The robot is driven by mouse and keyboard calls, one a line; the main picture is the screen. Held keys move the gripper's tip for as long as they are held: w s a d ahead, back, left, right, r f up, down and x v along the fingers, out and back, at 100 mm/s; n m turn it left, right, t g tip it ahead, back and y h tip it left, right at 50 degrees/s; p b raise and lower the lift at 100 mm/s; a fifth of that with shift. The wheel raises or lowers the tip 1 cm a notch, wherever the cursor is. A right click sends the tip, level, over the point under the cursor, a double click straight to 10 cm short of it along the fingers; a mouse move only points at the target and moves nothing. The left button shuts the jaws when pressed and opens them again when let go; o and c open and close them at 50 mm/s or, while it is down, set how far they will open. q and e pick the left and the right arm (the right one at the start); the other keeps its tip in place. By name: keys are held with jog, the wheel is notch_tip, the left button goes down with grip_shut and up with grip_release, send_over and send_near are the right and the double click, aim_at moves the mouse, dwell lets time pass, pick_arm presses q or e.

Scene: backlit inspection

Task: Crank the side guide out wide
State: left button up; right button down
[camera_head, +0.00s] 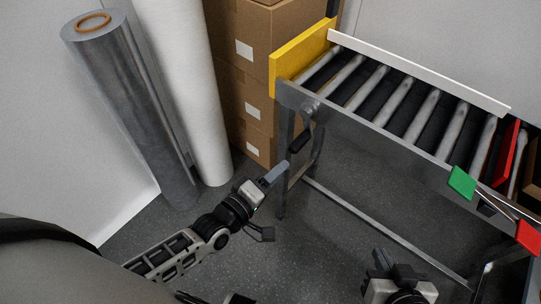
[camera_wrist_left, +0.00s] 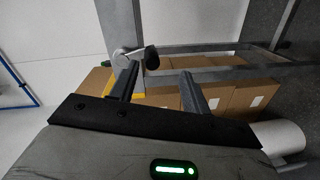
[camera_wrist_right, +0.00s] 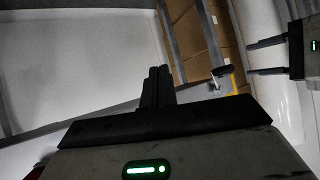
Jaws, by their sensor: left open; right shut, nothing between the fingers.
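The side guide is a long white rail (camera_head: 420,72) along the far side of the roller conveyor (camera_head: 360,118). A crank (camera_head: 308,112) with a black handle (camera_head: 299,142) hangs at the conveyor's near-left corner. The handle also shows in the left wrist view (camera_wrist_left: 151,58) beyond my finger gap, and in the right wrist view (camera_wrist_right: 222,72). My left gripper (camera_head: 276,173) is open and empty, below and left of the handle, apart from it. My right gripper (camera_head: 384,262) is shut and empty, low in front of the conveyor, away from the crank.
A yellow plate (camera_head: 300,60) stands at the conveyor's left end, a red plate (camera_head: 508,152) at its right. Green (camera_head: 461,183) and red (camera_head: 528,236) tags sit on the front. Boxes (camera_head: 245,85) and wrapped rolls (camera_head: 130,110) stand left. The floor (camera_head: 325,235) between my grippers is clear.

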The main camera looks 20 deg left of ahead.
aim_at(300, 145)
pick_arm(q)
jog(key=w+n, duration=0.1)
jog(key=w+a+n+t, duration=0.1)
jog(key=w+a+n, duration=0.1)
jog(key=shift+w+r+n, duration=0.15)
jog(key=shift+r+n, duration=0.1)
jog(key=shift+n, duration=0.05)
jog(key=b+x, duration=0.3)
jog(key=x, duration=0.4)
jog(key=shift+w+d, duration=0.15)
jog(key=shift+w, duration=0.2)
jog(key=shift+c, duration=0.6)
jog(key=shift+s+r, duration=0.1)
jog(key=shift+r, duration=0.05)
grip_shut()
pick_arm(e)
jog(key=shift+w+a+f, duration=0.2)
jog(key=shift+w+f, duration=0.05)
jog(key=shift+w, duration=0.05)
jog(key=shift+s+f, duration=0.1)
jog(key=shift+f, duration=0.1)
